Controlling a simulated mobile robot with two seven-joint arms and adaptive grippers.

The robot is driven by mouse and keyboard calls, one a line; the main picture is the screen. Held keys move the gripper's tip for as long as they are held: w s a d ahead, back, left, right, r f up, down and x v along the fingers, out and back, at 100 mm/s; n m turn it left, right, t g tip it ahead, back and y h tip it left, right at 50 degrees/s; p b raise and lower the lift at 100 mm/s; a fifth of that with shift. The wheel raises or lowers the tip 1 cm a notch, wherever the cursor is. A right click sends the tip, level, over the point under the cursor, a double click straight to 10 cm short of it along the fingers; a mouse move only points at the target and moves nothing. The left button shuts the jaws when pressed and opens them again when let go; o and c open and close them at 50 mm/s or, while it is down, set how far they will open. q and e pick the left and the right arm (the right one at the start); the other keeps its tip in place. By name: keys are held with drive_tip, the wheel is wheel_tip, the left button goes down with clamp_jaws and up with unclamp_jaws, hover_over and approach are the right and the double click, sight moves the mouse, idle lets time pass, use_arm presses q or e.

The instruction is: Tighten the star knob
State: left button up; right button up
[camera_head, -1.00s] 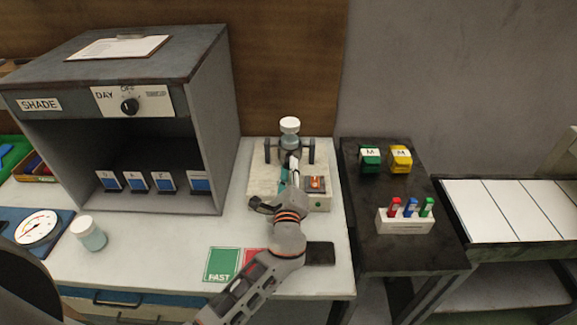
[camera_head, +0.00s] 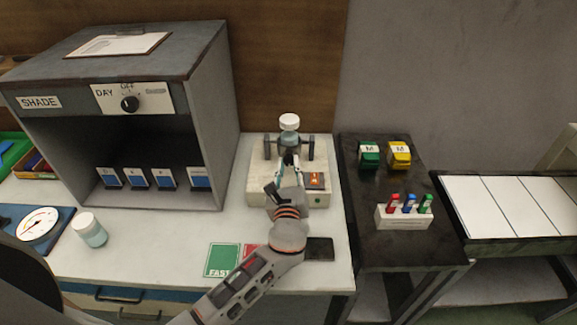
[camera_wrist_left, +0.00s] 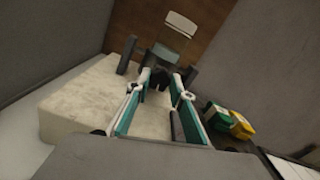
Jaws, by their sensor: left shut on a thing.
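The star knob (camera_wrist_left: 160,77) is a small dark knob low on the front of a cream-based machine (camera_head: 262,185). In the left wrist view it sits between the tips of my left gripper (camera_wrist_left: 160,80), whose teal-sided fingers are shut on it. In the head view my left gripper (camera_head: 289,160) reaches over the base to just below a white-lidded jar (camera_head: 289,122) held upright between two dark posts. The gripper hides most of the knob there. The jar also shows above the fingers in the left wrist view (camera_wrist_left: 175,45). My right gripper is out of view.
An orange-lit switch (camera_head: 316,181) is on the base beside the gripper. A grey shade cabinet (camera_head: 205,120) stands left. A dark side table (camera_head: 400,255) holds colored vials and blocks.

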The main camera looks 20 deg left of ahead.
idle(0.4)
use_arm(q)
drive_tip(key=o, duration=1.1)
drive_tip(key=shift+o, duration=0.2)
drive_tip(key=shift+s, duration=0.1)
drive_tip(key=v, duration=1.2)
